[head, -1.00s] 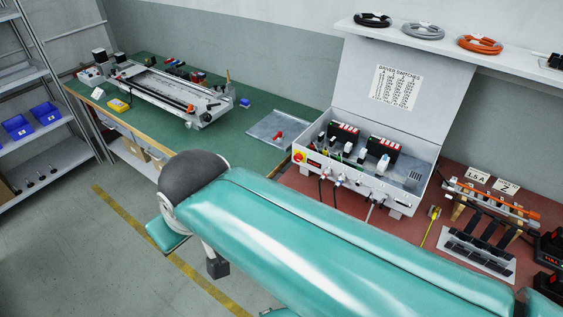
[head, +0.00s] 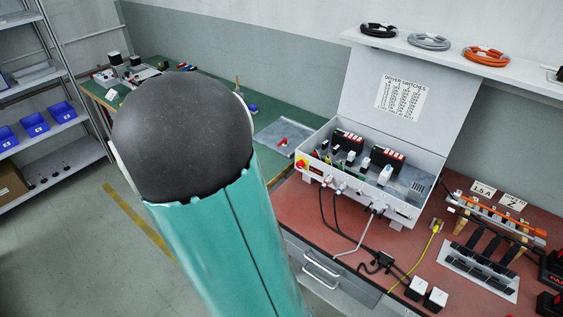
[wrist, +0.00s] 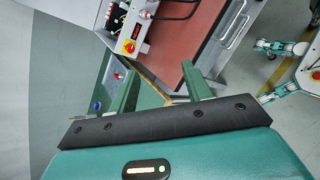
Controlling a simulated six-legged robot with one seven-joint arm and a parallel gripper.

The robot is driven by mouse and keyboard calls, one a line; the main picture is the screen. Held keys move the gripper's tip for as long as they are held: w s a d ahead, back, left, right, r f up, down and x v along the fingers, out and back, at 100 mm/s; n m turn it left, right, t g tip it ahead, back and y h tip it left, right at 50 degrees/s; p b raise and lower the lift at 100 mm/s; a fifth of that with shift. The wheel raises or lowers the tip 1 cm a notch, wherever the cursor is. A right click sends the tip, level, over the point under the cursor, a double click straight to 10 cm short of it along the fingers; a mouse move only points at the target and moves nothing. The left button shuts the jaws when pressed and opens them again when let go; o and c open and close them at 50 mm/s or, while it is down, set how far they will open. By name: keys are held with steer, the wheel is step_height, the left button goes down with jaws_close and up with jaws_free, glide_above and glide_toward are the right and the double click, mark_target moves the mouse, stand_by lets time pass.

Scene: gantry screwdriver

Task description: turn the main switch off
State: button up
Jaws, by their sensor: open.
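The main switch (head: 301,164) is a red rotary knob on a yellow square plate. It sits at the left end of the front panel of the open white control box (head: 392,203). In the wrist view the switch (wrist: 129,47) shows at upper left, beyond the fingers, with the picture turned sideways. My gripper (wrist: 159,72) is open, with two green fingers apart and nothing between them. It is apart from the switch, which lies up and left of the gap. In the head view the gripper is hidden behind my arm.
Black and grey cables (head: 352,222) hang from the box front over the red bench (head: 290,208). A grey tray (head: 268,138) with a small red item lies left of the box. A test rack (head: 478,268) stands at right. Grey drawers (head: 325,265) are below the bench.

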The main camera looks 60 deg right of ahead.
steer(key=d+f+n+h, duration=0.5)
steer(key=d+f+n, duration=0.15)
steer(key=d, duration=0.35)
steer(key=n+t+h, duration=0.2)
steer(key=n+h, duration=0.1)
steer(key=n, duration=0.2)
glide_toward(299, 165)
steer(key=d, duration=0.2)
steer(key=s+d, duration=0.1)
steer(key=d, duration=0.5)
steer(key=shift+s+d+r, duration=0.15)
steer(key=shift+d, duration=0.05)
steer(key=c, duration=1)
